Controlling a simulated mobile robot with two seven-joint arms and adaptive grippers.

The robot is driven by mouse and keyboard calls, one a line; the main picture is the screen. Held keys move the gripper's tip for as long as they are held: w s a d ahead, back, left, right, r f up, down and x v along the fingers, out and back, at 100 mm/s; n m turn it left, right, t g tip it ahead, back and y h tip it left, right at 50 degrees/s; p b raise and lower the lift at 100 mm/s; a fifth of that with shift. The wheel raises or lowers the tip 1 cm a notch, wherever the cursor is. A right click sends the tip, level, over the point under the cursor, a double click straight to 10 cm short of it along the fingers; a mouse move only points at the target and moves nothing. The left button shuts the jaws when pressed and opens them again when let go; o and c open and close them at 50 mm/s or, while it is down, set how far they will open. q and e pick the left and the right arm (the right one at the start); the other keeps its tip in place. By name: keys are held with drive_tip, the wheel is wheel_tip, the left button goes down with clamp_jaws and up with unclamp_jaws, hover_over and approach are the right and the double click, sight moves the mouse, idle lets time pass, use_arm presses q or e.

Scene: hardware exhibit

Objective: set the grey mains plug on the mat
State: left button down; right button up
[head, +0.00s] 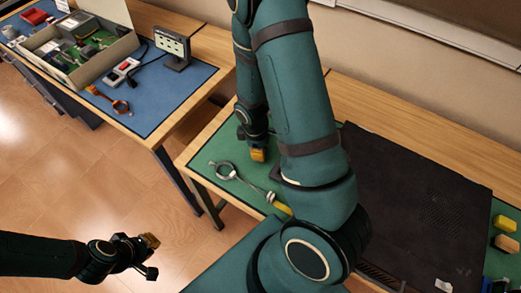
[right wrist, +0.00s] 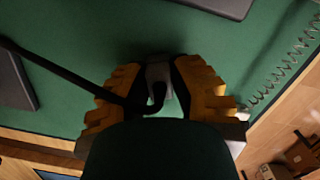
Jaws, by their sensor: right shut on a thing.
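The grey mains plug (right wrist: 158,74) is between the yellow fingers of my right gripper (right wrist: 160,92) in the right wrist view, with a black cable running off to the left. The green mat (right wrist: 95,55) lies behind it; I cannot tell whether the plug touches it. In the head view my right gripper (head: 258,155) is low over the green mat (head: 212,150), and the plug is not discernible there. My left gripper (head: 147,252) hangs over the floor, away from the tables, with no held thing visible. Its finger gap is unclear.
A large black chassis (head: 420,190) covers the right side. A second table holds a blue mat (head: 150,105), an open box (head: 85,60) and a small display (head: 172,47).

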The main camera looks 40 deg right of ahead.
drive_tip(key=shift+r, duration=0.1)
drive_tip(key=o, duration=0.4)
drive_tip(key=shift+f, duration=0.2)
drive_tip(key=o, duration=0.4)
drive_tip(key=shift+r, duration=0.15)
drive_tip(key=shift+r, duration=0.3)
wheel_tip(320, 180, up, 12)
drive_tip(key=w+p, duration=0.1)
drive_tip(key=p, duration=0.2)
drive_tip(key=shift+a+f, duration=0.25)
drive_tip(key=shift+a, duration=0.2)
